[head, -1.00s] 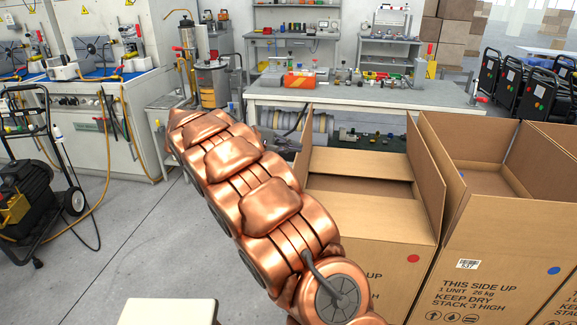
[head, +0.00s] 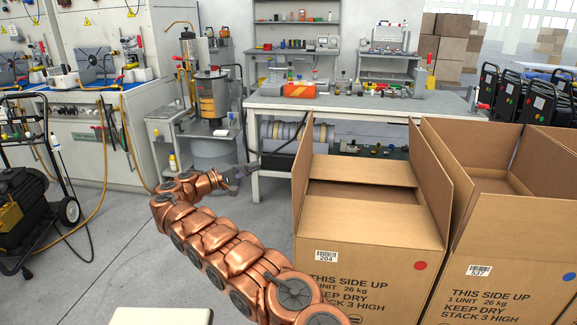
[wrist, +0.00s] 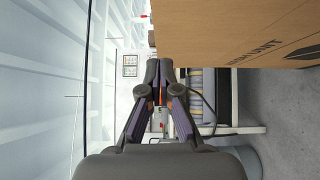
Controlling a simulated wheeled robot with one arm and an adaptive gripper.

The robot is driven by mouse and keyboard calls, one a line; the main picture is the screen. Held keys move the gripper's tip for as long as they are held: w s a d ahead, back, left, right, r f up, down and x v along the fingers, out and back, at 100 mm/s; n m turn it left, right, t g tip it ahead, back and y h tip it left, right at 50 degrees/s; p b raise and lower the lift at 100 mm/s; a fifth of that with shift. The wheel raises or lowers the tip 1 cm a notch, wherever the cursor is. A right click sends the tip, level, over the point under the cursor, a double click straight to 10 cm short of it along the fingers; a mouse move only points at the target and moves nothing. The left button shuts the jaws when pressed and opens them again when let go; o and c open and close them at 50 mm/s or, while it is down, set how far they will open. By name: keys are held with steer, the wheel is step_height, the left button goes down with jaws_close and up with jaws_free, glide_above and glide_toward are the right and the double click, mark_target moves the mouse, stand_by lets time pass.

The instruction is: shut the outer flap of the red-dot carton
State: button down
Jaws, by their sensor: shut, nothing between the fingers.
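The red-dot carton (head: 350,262) stands at the right of centre in the head view, with a red dot (head: 420,266) on its front. Its near flap (head: 365,221) and far flap (head: 362,168) are folded inward, with a dark gap between them. Its left flap (head: 303,178) and right flap (head: 430,185) stand up. My gripper (head: 256,165) is left of the carton, apart from the left flap, and points right. In the wrist view its fingers (wrist: 160,75) are together and empty; a carton's printed side (wrist: 235,35) fills the upper right.
A blue-dot carton (head: 490,255) stands open close on the right. A workbench (head: 350,103) with tools is behind the cartons. A wheeled machine (head: 35,195) with hoses is at the left.

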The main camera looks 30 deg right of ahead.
steer(key=s+d, duration=0.1)
steer(key=d, duration=1.2)
steer(key=shift+s, duration=0.35)
steer(key=shift+s+f+b, duration=0.1)
steer(key=shift+b, duration=0.2)
